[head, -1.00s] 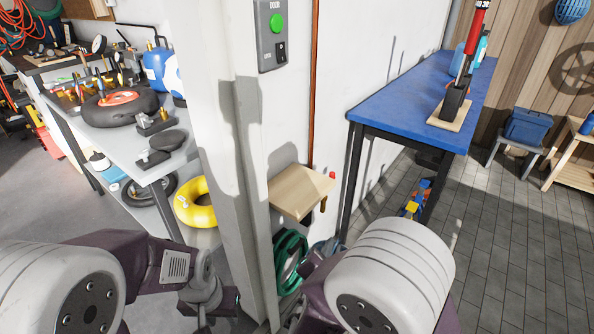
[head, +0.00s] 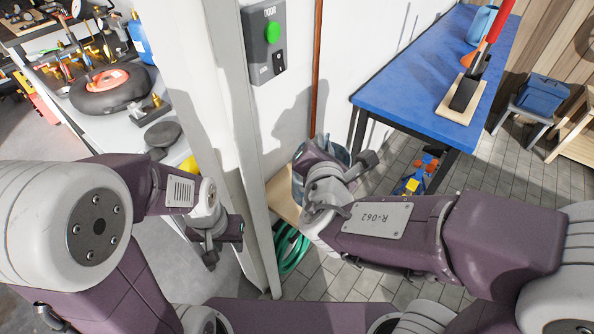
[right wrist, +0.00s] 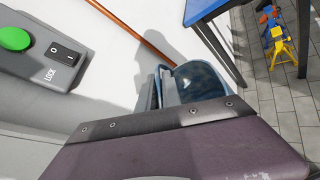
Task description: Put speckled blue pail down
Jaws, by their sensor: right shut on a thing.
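The speckled blue pail (head: 343,156) is partly hidden behind my right gripper (head: 330,170) in the head view. The right wrist view shows its rim and dark speckled inside (right wrist: 200,82) just beyond my gripper. My right gripper is shut on the pail and holds it near the wall, by the small wooden shelf (head: 284,197). What supports the pail from below is hidden. My left gripper (head: 222,238) hangs at the left of the door post, apart from the pail; its fingers are too unclear to tell open from shut.
A blue-topped workbench (head: 425,92) at the right carries a red-handled tool (head: 470,85) on a board and a light blue jug (head: 481,25). A green hose (head: 291,246) hangs under the shelf. A door switch box (head: 266,42) is on the wall.

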